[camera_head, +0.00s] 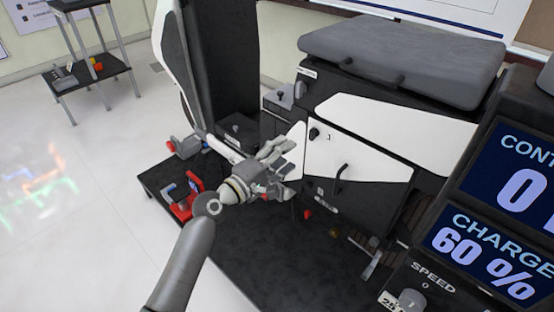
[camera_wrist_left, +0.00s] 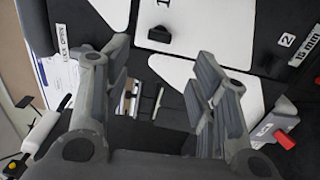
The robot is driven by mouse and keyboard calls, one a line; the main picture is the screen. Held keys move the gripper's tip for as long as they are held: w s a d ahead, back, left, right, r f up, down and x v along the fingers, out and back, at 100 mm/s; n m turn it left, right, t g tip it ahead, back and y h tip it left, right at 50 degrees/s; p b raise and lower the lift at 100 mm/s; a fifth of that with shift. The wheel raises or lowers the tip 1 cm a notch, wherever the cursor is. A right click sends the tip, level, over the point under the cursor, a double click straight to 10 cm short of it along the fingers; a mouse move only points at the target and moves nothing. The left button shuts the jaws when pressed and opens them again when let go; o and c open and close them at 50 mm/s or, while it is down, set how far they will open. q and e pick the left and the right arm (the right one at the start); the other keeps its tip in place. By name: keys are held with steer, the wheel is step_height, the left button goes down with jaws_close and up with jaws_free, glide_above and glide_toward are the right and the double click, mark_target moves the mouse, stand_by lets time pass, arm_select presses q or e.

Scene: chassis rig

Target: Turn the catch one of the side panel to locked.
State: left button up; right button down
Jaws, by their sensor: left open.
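The side panel (camera_head: 355,165) is a white and black plate on the machine's side, with a dark bar handle (camera_head: 341,178). A small black knob (camera_head: 314,133) beside the number 1 at its upper left looks like catch one. In the left wrist view the black knob (camera_wrist_left: 158,36) sits below the 1 label, beyond the fingertips. My left gripper (camera_head: 287,168) is open and empty in front of the panel's left edge, apart from the knob. Its two fingers also show in the left wrist view (camera_wrist_left: 160,72). I cannot tell the catch's exact setting. My right gripper is out of view.
A grey padded lid (camera_head: 405,60) tops the machine. A display (camera_head: 505,205) reading CHARGE 60 % stands at the right. Red and blue parts (camera_head: 182,200) lie on the black platform (camera_head: 270,255) near my arm.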

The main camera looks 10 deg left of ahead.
arm_select(q)
steer(key=shift+v, duration=1.05)
